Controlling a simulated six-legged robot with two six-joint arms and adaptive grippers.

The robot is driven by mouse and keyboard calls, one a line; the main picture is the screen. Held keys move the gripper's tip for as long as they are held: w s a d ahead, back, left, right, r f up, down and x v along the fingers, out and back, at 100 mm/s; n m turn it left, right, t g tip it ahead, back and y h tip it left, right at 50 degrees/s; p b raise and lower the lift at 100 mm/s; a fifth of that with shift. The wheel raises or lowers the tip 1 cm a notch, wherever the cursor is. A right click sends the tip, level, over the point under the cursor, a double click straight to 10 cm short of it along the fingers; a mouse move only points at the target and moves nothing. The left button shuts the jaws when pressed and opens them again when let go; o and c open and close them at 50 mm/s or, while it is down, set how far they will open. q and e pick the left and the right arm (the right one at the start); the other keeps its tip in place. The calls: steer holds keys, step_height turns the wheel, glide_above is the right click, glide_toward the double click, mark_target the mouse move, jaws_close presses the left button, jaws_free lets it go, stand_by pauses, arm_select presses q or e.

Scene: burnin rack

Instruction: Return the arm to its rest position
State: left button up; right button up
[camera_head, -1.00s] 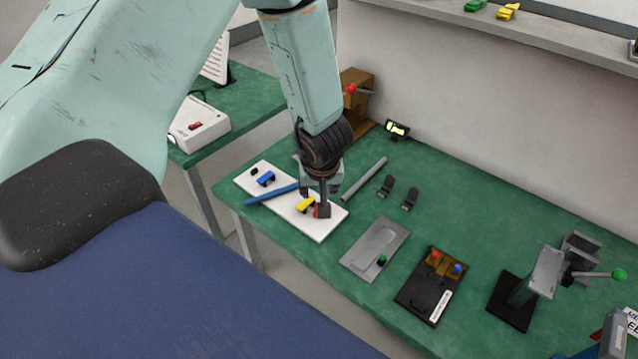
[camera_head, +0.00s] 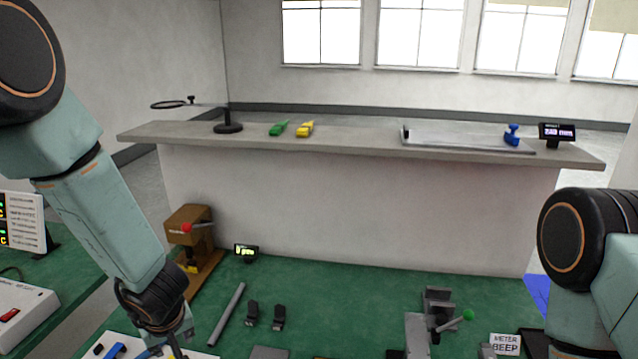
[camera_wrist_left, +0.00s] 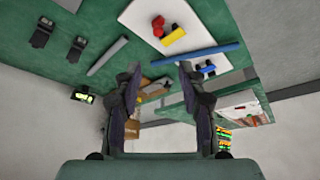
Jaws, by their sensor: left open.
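My left arm comes in from the left in the head view. Its gripper (camera_head: 176,350) is low at the bottom edge, over the white board (camera_head: 198,354), and its fingertips are cut off there. In the left wrist view the left gripper (camera_wrist_left: 158,75) has its two fingers apart with nothing between them. Beyond the fingers the white board (camera_wrist_left: 140,18) carries a red piece, a yellow piece (camera_wrist_left: 174,35) and a blue piece (camera_wrist_left: 206,67). A blue bar (camera_wrist_left: 195,54) lies across the board. My right arm shows at the right edge of the head view; its gripper is out of view.
A grey rod (camera_head: 227,314) and two small black clips (camera_head: 265,314) lie on the green table (camera_head: 330,290). A brown press (camera_head: 190,245) with a red knob stands behind the gripper. A green-knobbed fixture (camera_head: 435,318) stands right. A raised grey shelf (camera_head: 350,140) runs behind.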

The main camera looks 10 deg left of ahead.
arm_select(q)
steer(key=s+d+f+m+g+h+b, duration=0.1)
steer(key=s+d+f+m+b, duration=0.1)
steer(key=s+f+b, duration=0.3)
steer(key=s+d+f+m+g+h+b, duration=0.1)
steer(key=s+d+f+m+b, duration=0.2)
steer(key=s+f, duration=1.1)
steer(key=s+d+f+m+g+h+b, duration=0.1)
steer(key=s+d+f+m+b, duration=0.2)
steer(key=s+f+b, duration=0.4)
step_height(320, 180, down, 4)
steer(key=s+d, duration=0.1)
steer(key=s, duration=0.2)
steer(key=shift+r+g, duration=0.25)
steer(key=shift+g, duration=0.05)
